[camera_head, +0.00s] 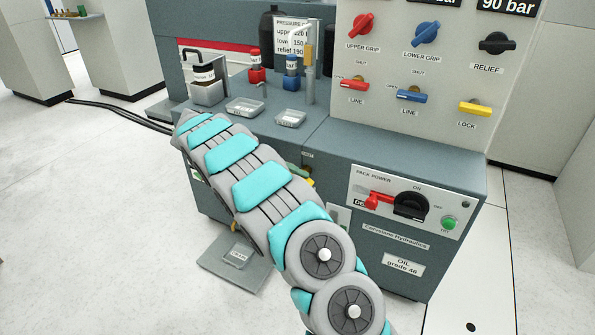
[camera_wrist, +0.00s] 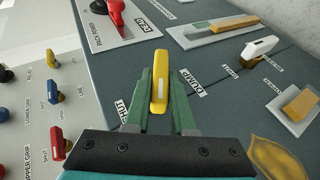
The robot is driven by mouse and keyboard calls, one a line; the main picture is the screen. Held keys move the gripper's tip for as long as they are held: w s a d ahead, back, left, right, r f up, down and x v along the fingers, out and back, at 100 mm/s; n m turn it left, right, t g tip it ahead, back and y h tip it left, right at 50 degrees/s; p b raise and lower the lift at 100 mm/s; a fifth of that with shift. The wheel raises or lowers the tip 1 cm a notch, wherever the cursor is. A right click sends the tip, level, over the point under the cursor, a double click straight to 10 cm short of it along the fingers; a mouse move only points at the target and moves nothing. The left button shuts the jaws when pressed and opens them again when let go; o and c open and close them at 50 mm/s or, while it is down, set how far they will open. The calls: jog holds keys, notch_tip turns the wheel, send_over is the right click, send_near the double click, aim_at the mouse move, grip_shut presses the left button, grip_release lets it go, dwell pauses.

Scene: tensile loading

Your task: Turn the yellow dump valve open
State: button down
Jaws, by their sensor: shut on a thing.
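In the wrist view the yellow dump valve handle (camera_wrist: 159,88) stands upright in the picture on the dark grey cabinet panel. Its DUMP label is to its right, and a SHUT label is to its lower left. My gripper (camera_wrist: 163,82) has its two green fingers on either side of the handle and is shut on it. The valve's stem and any OPEN mark are hidden. In the head view my arm covers most of the gripper and valve area; only a small patch of green and yellow shows beside the arm.
A red lever (camera_head: 372,202) and black PACK POWER switch (camera_head: 410,205) sit right of my arm. A white lever (camera_wrist: 260,47) is near the valve in the wrist view. Trays (camera_head: 290,118) and fittings stand on the bench top. A floor plate (camera_head: 232,266) lies below; open floor is left.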

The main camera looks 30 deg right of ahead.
jog(key=shift+w+a+r+n+g+h+p, duration=0.1)
jog(key=shift+n+g+h+p, duration=0.45)
jog(key=shift+p, duration=1.95)
jog(key=shift+g+h+p, duration=0.35)
jog(key=shift+h+p, duration=0.1)
jog(key=shift+p, duration=0.5)
jog(key=shift+f+p, duration=0.3)
jog(key=c, duration=0.8)
grip_release()
jog(key=shift+o, duration=0.2)
